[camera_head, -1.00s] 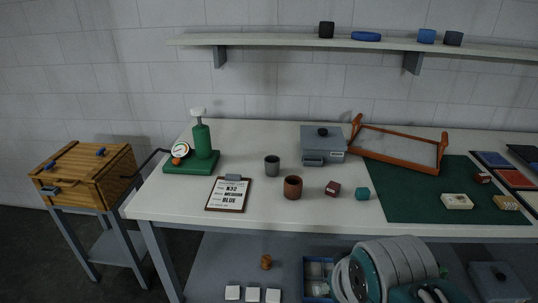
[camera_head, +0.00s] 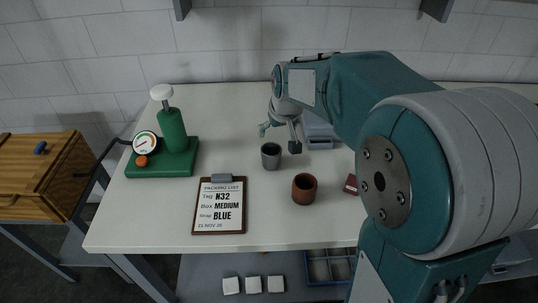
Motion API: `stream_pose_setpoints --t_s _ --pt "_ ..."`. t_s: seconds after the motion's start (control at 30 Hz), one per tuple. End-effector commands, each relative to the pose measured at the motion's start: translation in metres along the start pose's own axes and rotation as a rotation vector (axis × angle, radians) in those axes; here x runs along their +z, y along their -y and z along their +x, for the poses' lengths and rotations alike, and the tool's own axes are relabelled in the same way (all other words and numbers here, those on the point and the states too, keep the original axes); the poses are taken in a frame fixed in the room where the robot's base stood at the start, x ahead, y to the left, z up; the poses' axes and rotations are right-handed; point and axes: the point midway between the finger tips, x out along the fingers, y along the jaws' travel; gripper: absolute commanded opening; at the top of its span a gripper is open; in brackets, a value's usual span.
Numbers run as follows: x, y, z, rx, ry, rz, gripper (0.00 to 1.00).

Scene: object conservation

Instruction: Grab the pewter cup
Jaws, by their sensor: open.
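The pewter cup (camera_head: 271,156) is a small grey metal cup standing upright on the white table. My gripper (camera_head: 279,137) is open and empty, just above and behind the cup, with one finger to the upper left and one to the upper right of it. The fingers look apart from the cup, though the exact gap is hard to judge. My arm reaches in from the right and covers the right part of the table.
A brown cup (camera_head: 304,188) stands close to the right. A clipboard (camera_head: 219,205) lies in front left. A green press with a gauge (camera_head: 172,145) stands at the left. A grey box (camera_head: 319,133) and a dark red block (camera_head: 351,184) are partly hidden by my arm.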

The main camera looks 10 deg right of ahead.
Motion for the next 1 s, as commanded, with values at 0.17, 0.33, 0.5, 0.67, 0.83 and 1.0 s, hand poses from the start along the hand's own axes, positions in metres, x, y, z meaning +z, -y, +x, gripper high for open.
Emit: stream_pose_setpoints --t_s 0.17,0.33,0.5,0.67,0.83,1.0 --pt "-0.001 0.000 0.024 -0.001 0.006 -0.001 1.00" --pt "-0.001 0.001 0.050 -0.001 0.005 -0.001 1.00" --pt "0.000 0.002 0.062 -0.001 0.003 -0.001 1.00" --pt "0.004 0.004 0.087 -0.001 0.008 -0.001 1.00" --pt "0.003 0.004 0.107 0.000 0.004 -0.001 1.00" --pt "0.003 0.004 0.111 0.000 0.002 -0.001 1.00"
